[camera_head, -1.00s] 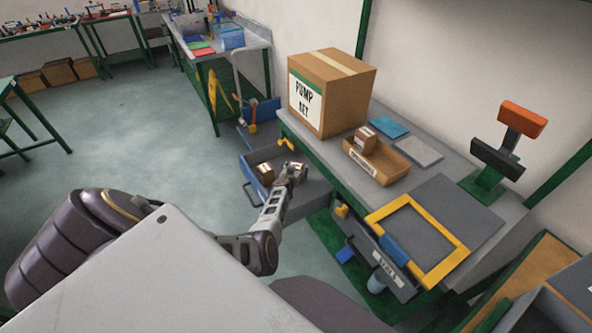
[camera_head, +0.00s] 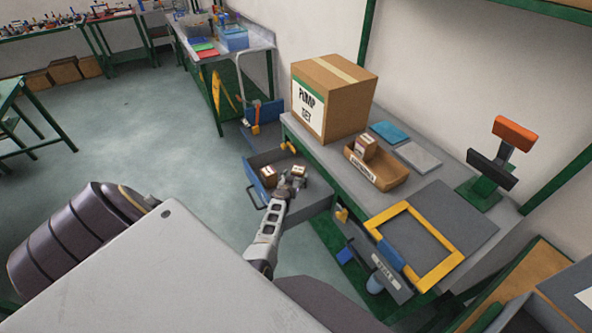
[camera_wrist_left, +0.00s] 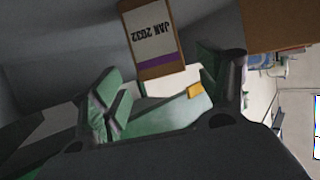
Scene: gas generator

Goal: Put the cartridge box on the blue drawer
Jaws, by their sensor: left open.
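The blue drawer (camera_head: 257,187) stands pulled out below the workbench. Two small brown boxes are at it: one lies inside on the left (camera_head: 268,175), the other (camera_head: 299,171) is right by my left gripper (camera_head: 290,181). My left gripper is open, over the drawer. In the left wrist view a small box (camera_wrist_left: 150,38) labelled "JAN 2032", with a purple stripe, shows just beyond the open fingers (camera_wrist_left: 165,100). Another small box (camera_head: 367,146) sits in a cardboard tray on the bench. I cannot tell which is the cartridge box. My right gripper is not in view.
The workbench (camera_head: 325,160) carries a large "PUMP" carton (camera_head: 345,90), the open cardboard tray (camera_head: 378,180), blue and grey pads, a yellow frame (camera_head: 437,272) and an orange-topped stand (camera_head: 514,133). Another blue drawer front (camera_head: 268,112) is farther back. The floor at left is clear.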

